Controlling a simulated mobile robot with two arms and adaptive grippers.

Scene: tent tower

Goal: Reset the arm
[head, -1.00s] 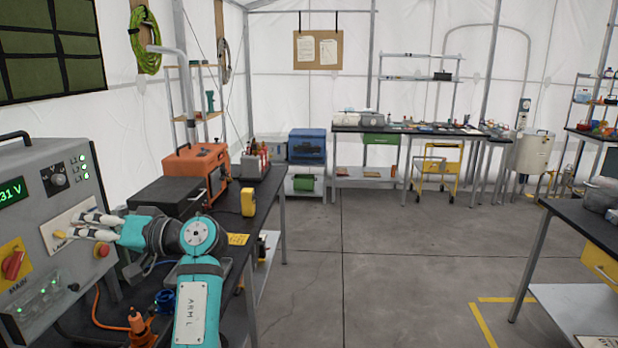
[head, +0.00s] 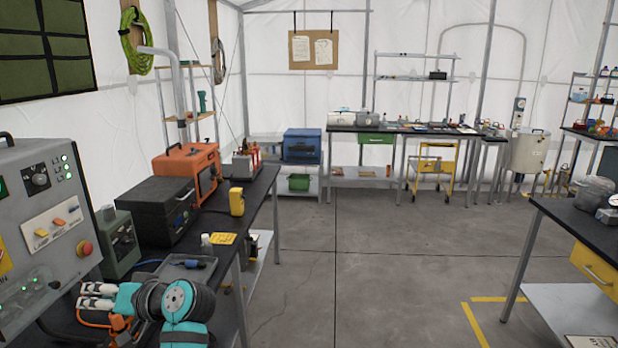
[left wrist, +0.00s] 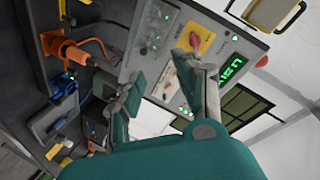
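My left gripper (head: 88,296) is low at the left of the head view, beside the grey control panel (head: 50,208) and apart from its switches. Its pale fingertips point left. In the left wrist view the two fingers (left wrist: 168,88) stand apart with nothing between them. The panel (left wrist: 165,30) shows behind them, with a red rotary knob on a yellow plate (left wrist: 202,36) and a lit green display (left wrist: 233,68). In the head view a white plate on the panel carries a yellow and an orange switch (head: 59,221). My right gripper is not in view.
On the dark bench are a green-grey box (head: 120,243), a black case (head: 150,208), an orange unit (head: 186,165), a yellow device (head: 237,202) and a grey tray (head: 187,268). The floor (head: 350,265) right of the bench is clear.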

